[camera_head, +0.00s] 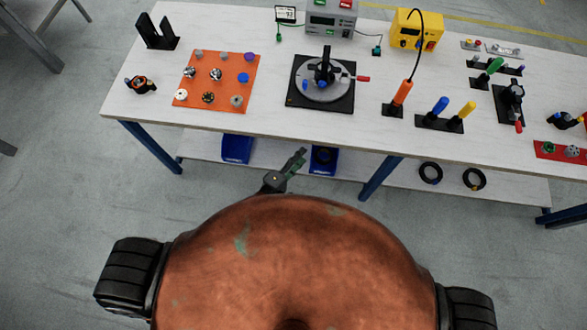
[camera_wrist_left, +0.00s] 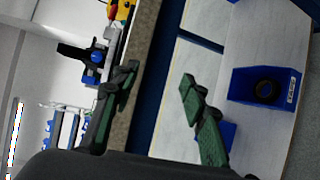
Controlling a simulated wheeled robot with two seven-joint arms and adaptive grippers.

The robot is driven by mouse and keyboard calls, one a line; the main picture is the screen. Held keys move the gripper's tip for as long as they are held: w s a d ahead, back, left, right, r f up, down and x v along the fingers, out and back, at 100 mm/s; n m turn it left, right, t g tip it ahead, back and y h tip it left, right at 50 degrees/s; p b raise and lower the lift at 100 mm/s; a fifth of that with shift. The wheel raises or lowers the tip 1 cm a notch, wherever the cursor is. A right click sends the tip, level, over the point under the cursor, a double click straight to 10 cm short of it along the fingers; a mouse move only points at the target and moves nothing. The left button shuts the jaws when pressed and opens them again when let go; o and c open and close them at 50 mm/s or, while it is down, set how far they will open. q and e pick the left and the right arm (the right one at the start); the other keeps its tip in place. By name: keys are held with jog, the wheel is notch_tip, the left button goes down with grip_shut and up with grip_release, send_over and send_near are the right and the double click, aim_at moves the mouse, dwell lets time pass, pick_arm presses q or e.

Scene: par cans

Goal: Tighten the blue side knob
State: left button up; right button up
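A small blue knob (camera_head: 305,86) shows low on the left side of the round grey fixture (camera_head: 325,90), which stands on a black base plate (camera_head: 345,103). The fixture has a black upright centre and a red-tipped handle on its right. A blue round part, perhaps this knob, shows beside a black fixture in the left wrist view (camera_wrist_left: 97,57). My left gripper (camera_head: 296,162) is in front of the bench's front edge, well apart from the knob. Its two green-grey fingers stand apart with nothing between them in the left wrist view (camera_wrist_left: 155,95). My right gripper is not in view.
An orange mat (camera_head: 218,103) with several knobs, one blue, lies left of the fixture. Orange, blue and yellow handles stand to the right. The bench's front edge (camera_head: 240,131) lies between gripper and fixture. Blue bins (camera_head: 237,149) sit on the lower shelf.

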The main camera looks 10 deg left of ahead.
pick_arm(q)
notch_tip(320, 180, down, 6)
jog(key=s+a+m+g, duration=0.1)
jog(key=a, duration=0.1)
jog(key=shift+s+a+y, duration=0.15)
jog(key=shift+s+y, duration=0.15)
jog(key=shift+f, duration=0.1)
dwell(1.2)
